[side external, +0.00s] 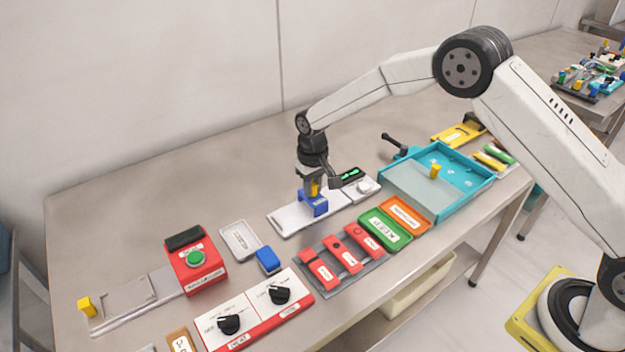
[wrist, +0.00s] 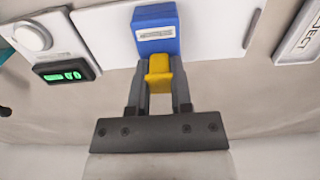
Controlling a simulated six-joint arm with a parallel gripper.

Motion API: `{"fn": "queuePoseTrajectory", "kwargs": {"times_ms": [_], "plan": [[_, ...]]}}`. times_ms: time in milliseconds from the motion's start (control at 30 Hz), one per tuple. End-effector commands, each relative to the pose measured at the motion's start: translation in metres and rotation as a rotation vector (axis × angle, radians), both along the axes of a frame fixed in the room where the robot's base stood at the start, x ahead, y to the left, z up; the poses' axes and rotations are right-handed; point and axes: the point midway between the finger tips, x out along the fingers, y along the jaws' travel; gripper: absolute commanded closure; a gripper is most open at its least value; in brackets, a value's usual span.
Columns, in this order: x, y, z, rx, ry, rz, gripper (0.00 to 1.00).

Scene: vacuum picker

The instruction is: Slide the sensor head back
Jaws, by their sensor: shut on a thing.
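The sensor head is a blue block (side external: 314,204) with a yellow knob (side external: 314,189) on it, on a white base plate (side external: 287,221). My gripper (side external: 314,188) is above the block, and its fingers are shut on the yellow knob. In the wrist view the gripper (wrist: 159,85) has one grey finger on each side of the yellow knob (wrist: 159,70). The blue block (wrist: 156,33) carries a white label there. White plate (wrist: 215,25) shows on both sides of the block. The part of the knob between the fingers is partly hidden.
A dark display with green digits (side external: 350,175) and a white dial (side external: 366,186) are at the plate's right end. A turquoise tray (side external: 478,187) stands to the right. Red switches (side external: 346,258) lie in front, and a red box with a green button (side external: 195,268) stands left. Bare table lies behind.

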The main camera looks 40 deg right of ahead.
Motion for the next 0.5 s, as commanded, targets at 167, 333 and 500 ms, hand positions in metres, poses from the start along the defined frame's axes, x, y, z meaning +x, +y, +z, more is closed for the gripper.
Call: {"fn": "queuePoseTrajectory", "kwargs": {"times_ms": [167,333,500], "plan": [[0.000,-0.043,0.000,0.000,0.000,-0.006,1.00],[0.000,-0.065,0.000,0.000,-0.001,-0.002,1.00],[0.000,-0.068,0.000,-0.001,-0.001,0.000,1.00]]}}
